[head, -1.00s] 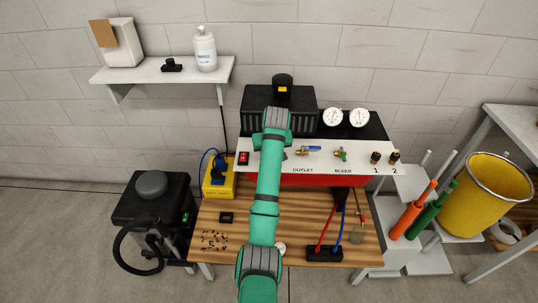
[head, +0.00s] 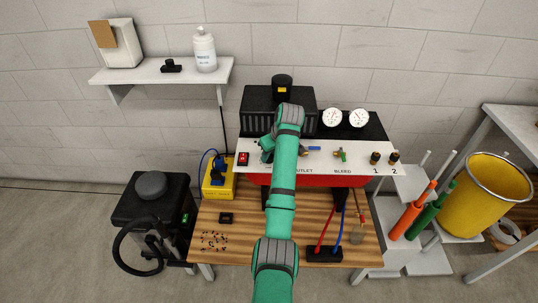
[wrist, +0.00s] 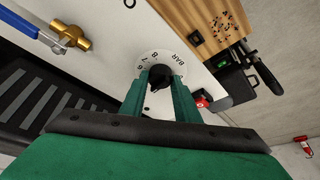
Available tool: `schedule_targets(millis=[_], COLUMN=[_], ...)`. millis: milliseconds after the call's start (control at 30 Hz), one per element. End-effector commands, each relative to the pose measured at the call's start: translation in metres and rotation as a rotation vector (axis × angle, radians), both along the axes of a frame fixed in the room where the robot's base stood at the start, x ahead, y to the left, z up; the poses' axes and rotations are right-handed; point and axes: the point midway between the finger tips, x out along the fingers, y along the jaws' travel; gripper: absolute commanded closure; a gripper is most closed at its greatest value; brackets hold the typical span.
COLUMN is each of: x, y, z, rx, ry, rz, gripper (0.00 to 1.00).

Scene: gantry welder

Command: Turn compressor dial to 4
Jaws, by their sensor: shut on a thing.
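The compressor dial (wrist: 151,57) is a white round scale with black numbers and the word BAR, on the white panel in the wrist view. Its black knob (wrist: 159,72) sits between the two green fingers of my gripper (wrist: 160,84), which is shut on it. The fingers hide part of the scale, and I cannot read where the knob points. In the head view my arm hides the dial. The compressor panel (head: 372,171) there carries the words OUTLET and BLEED, with two white gauges (head: 345,117) above.
A brass valve with a blue lever (wrist: 58,38) is on the panel beside the dial. A red switch (head: 242,158) is at the panel's left end. The wooden bench (head: 240,247) holds red and blue leads (head: 327,239). A yellow box (head: 219,184) stands left of the panel.

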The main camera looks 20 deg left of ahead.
Motion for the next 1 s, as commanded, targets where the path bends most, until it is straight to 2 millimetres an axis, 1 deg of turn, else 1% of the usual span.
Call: schedule_targets(millis=[233,267,300,333,600,700,767,867,1000], x=[0.000,0.000,0.000,0.000,0.000,-0.001,-0.002,-0.005,-0.012], y=[0.002,0.002,0.002,0.002,0.000,-0.001,-0.002,-0.005,-0.012], z=[0.001,0.001,0.001,0.001,0.001,0.005,0.011,0.026,0.051], rx=[0.003,0.004,0.003,0.003,0.003,0.002,0.003,0.003,0.002], ry=[-0.003,-0.004,-0.003,-0.003,-0.001,-0.002,-0.003,-0.005,-0.005], rz=[0.002,0.002,0.001,0.001,-0.001,0.000,0.001,0.003,0.004], gripper=[0.94,0.64,0.55,0.53,0.53,0.53,0.53,0.53,0.53])
